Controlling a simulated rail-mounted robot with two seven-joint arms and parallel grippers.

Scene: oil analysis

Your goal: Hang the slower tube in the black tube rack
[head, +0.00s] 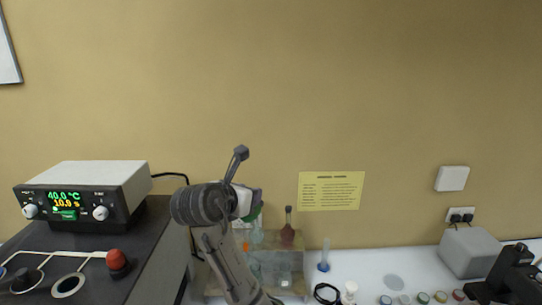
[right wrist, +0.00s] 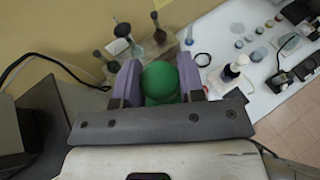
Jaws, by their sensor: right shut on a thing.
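My right gripper (right wrist: 160,82) has lavender fingers and is shut on a rounded green thing (right wrist: 160,80). The lower part of the green thing is hidden by the gripper body. In the head view the right gripper (head: 247,202) is above the bench near the wall, mostly hidden behind its own wrist. Close behind it are glass tubes with dark tops, including a reddish one (head: 288,232); dark tops also show in the right wrist view (right wrist: 122,30). They stand at a clear-fronted stand (head: 293,282). I cannot make out which tube is slower, or a black tube rack. My left gripper is out of view.
A heater unit (head: 100,187) reading 40.0 °C and 10.9 s stands on a dark bench (head: 160,235) at left. Black equipment (head: 512,280) stands far right.

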